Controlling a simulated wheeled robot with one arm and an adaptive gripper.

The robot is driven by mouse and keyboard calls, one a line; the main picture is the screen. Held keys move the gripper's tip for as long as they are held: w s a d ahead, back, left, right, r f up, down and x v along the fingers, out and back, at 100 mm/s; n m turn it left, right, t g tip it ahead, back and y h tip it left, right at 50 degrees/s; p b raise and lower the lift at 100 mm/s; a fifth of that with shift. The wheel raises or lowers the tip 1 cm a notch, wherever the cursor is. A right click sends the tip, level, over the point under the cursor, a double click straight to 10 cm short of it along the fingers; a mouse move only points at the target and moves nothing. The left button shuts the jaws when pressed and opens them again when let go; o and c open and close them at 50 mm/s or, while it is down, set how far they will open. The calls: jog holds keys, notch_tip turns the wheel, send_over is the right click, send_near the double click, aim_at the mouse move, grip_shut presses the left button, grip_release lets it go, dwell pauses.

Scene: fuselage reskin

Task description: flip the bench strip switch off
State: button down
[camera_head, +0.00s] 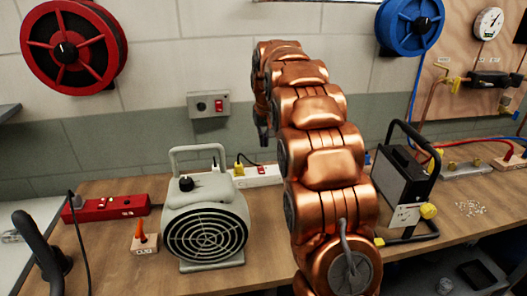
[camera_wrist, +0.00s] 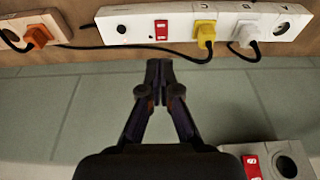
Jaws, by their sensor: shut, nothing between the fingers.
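The white power strip (camera_wrist: 130,28) lies along the top of the wrist view. Its red rocker switch (camera_wrist: 161,30) is left of a yellow plug (camera_wrist: 204,33) and a white plug (camera_wrist: 245,36). I cannot tell which way the rocker is tipped. My gripper (camera_wrist: 158,70) is shut and empty; its dark fingertips look just below the switch in the picture, apart from it. In the head view the strip (camera_head: 268,176) stands at the back of the bench behind the grey heater, its right end hidden by my copper arm.
A grey fan heater (camera_head: 206,226) with a handle stands in front of the strip. A wall box (camera_head: 208,105) with a red switch is above. A red strip (camera_head: 108,207) lies left. A dark framed unit (camera_head: 402,185) stands right. Black cords (camera_wrist: 170,50) hang near the strip.

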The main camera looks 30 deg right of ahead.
jog(key=shift+s+r, duration=0.2)
jog(key=shift+r, duration=0.1)
jog(key=shift+a, duration=0.1)
jog(key=s+a+n+g, duration=0.1)
jog(key=s+a, duration=0.8)
jog(key=s, duration=0.2)
jog(key=s+a+f+n+g, duration=0.1)
jog(key=s+a, duration=0.3)
jog(key=s, duration=0.7)
jog(key=s+a+f+g, duration=0.1)
jog(key=s+a+f, duration=0.2)
jog(key=s, duration=0.8)
jog(key=s+a+f+n+g, duration=0.1)
jog(key=s+a+f, duration=0.2)
jog(key=s, duration=0.9)
jog(key=shift+a+f+n+y, duration=0.3)
jog(key=shift+a+y, duration=0.1)
jog(key=shift+a, duration=0.45)
